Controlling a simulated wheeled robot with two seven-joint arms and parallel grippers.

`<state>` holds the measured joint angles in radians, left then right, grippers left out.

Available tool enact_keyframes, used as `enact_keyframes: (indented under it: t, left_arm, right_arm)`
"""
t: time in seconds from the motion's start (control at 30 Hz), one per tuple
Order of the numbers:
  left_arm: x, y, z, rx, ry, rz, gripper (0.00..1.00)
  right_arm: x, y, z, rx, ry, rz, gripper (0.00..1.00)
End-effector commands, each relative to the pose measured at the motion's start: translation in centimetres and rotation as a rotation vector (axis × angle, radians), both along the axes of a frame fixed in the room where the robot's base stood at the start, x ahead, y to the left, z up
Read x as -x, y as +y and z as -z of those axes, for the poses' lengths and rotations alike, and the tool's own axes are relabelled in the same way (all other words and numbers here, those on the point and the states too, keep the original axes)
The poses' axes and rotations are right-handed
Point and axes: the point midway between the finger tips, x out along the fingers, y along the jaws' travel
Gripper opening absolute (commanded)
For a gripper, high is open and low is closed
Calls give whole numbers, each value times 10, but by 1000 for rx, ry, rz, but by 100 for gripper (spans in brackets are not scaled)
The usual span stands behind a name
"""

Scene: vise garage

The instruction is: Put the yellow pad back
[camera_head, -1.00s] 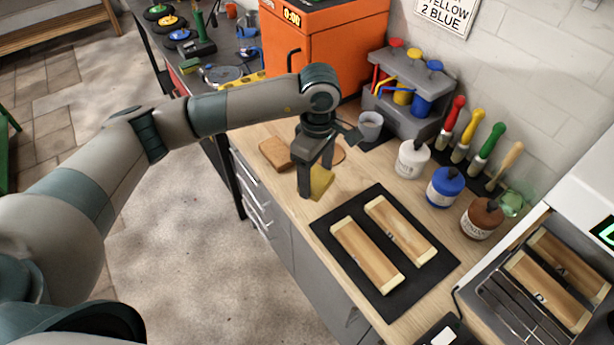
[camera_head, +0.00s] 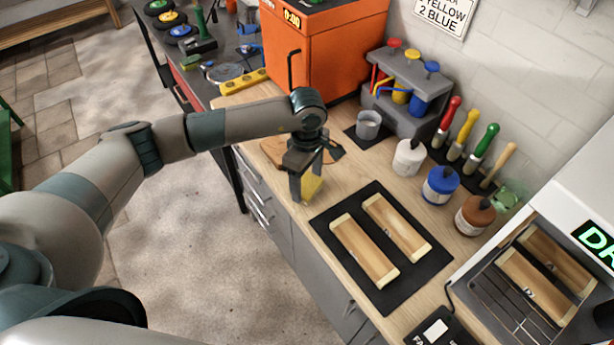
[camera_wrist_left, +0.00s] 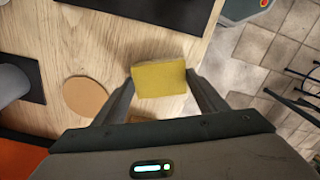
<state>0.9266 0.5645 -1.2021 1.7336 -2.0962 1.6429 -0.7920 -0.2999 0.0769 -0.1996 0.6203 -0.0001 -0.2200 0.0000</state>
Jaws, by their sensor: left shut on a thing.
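The yellow pad (camera_head: 313,186) is a small block. My left gripper (camera_head: 306,190) is shut on it, near the front edge of the wooden bench, left of the black mat. In the left wrist view the yellow pad (camera_wrist_left: 160,79) sits between the two fingertips of my left gripper (camera_wrist_left: 162,82). I cannot tell whether the pad touches the bench. Behind the gripper a brown pad or board (camera_head: 274,151) is partly hidden. A round tan disc (camera_wrist_left: 85,97) lies on the bench in the left wrist view. My right gripper is not in view.
A black mat (camera_head: 345,268) with two wooden pieces lies right of the gripper. Paint jars (camera_head: 441,184), brushes (camera_head: 468,137), a grey cup (camera_head: 368,125) and an orange cabinet (camera_head: 310,55) stand behind. The bench front edge drops to the floor.

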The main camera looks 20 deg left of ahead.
Motion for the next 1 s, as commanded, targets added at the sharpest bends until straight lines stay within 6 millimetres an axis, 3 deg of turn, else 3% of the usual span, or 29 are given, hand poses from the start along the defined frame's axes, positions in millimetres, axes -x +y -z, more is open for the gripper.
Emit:
enact_keyframes:
  t: [0.47,0.5,0.57,1.0]
  left_arm:
    - [0,0,7,1,-2,1,45]
    - [0,0,6,1,-2,0,70]
    - [0,0,6,1,-2,0,84]
    - [0,0,3,1,-2,0,84]
  right_arm:
    - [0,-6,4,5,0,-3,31]
    - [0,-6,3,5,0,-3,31]
    - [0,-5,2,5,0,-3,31]
    - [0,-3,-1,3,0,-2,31]
